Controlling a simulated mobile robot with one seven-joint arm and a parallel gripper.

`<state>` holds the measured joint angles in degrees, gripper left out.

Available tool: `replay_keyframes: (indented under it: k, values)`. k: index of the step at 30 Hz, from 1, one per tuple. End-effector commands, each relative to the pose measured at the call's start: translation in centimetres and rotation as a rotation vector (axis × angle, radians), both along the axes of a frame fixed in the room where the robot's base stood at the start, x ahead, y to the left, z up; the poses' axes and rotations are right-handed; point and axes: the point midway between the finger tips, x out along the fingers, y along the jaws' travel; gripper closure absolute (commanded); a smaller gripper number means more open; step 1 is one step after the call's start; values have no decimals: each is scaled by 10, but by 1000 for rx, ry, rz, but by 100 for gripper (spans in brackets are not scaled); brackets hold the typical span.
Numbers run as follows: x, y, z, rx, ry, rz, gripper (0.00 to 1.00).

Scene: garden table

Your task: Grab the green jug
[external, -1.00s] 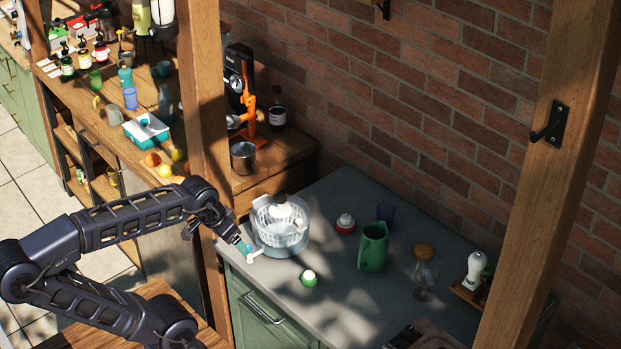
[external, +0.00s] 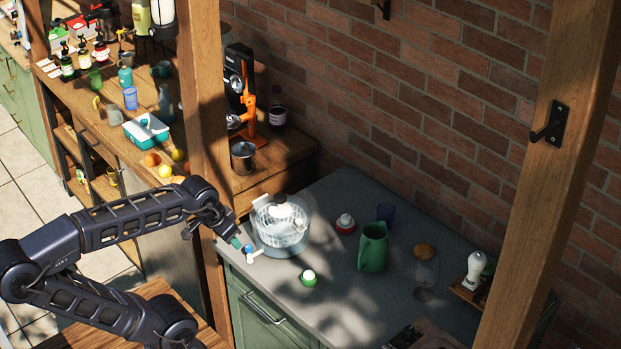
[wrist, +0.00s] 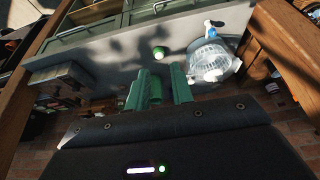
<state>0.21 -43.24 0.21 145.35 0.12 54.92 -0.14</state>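The green jug (external: 373,247) stands upright on the grey counter in the external view, right of the salad spinner. My gripper (external: 238,243) is at the counter's left edge, beside the spinner's crank and well left of the jug. In the wrist view my gripper (wrist: 159,82) shows two green fingers spread apart with a gap between them. A green shape that looks like the jug (wrist: 155,91) shows in that gap, at a distance and partly hidden by the fingers. The gripper holds nothing.
A clear salad spinner (external: 281,226) stands between my gripper and the jug. A wooden post (external: 205,120) rises behind my arm.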

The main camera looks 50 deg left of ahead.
Motion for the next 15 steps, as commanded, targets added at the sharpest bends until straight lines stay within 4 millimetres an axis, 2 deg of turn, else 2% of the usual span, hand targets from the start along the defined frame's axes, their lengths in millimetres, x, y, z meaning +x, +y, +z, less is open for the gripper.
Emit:
replay_keyframes:
  k: [4, 8, 15]
  values:
    - [1, -3, -3, -20, 18, 8, 77]
    - [5, -15, -16, -108, 92, 43, 77]
    - [18, -55, -47, -378, 313, 171, 77]
